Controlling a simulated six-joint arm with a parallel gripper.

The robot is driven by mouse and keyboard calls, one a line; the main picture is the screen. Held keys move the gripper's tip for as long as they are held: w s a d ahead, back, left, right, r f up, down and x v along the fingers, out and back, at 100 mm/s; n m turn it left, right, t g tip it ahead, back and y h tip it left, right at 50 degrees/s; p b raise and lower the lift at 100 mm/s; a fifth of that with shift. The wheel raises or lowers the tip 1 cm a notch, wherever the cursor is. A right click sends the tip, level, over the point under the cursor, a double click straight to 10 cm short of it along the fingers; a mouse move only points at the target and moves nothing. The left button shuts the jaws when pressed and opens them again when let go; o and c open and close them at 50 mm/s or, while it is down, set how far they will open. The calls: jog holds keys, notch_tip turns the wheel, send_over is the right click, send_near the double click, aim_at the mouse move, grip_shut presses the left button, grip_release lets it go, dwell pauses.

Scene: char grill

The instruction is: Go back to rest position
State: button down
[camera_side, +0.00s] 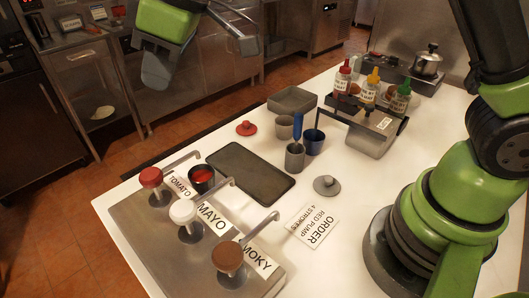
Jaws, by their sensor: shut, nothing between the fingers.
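My gripper (157,72) is at the upper left of the side view, raised in front of the back counters and beyond the left edge of the white table (345,200). Its grey fingers point downward and are shut, with nothing visible held. It is well apart from everything on the table. The upper part of my arm leaves the top of the picture, so its full pose is hidden. My green and black base stands at the right.
A pump stand at the front left bears a red pump (151,178), a white pump (184,212) and a brown pump (228,257). A dark cup with red sauce (202,178) stands beside them. A dark tray (249,172), several cups and a bottle rack (372,130) occupy the middle and back.

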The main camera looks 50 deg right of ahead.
jog(key=s+d+r+m+t, duration=0.1)
jog(key=s+d+r+m, duration=0.2)
jog(key=s+d+r, duration=0.25)
jog(key=s+d+m+t+h, duration=0.1)
jog(key=s+d+m, duration=0.4)
jog(key=s, duration=0.3)
jog(key=s+d+m+t, duration=0.2)
jog(key=s+d+m, duration=0.3)
jog(key=s, duration=0.4)
jog(key=shift+s+d+f+h, duration=0.15)
jog(key=shift+s+d+h, duration=0.1)
jog(key=shift+h, duration=0.15)
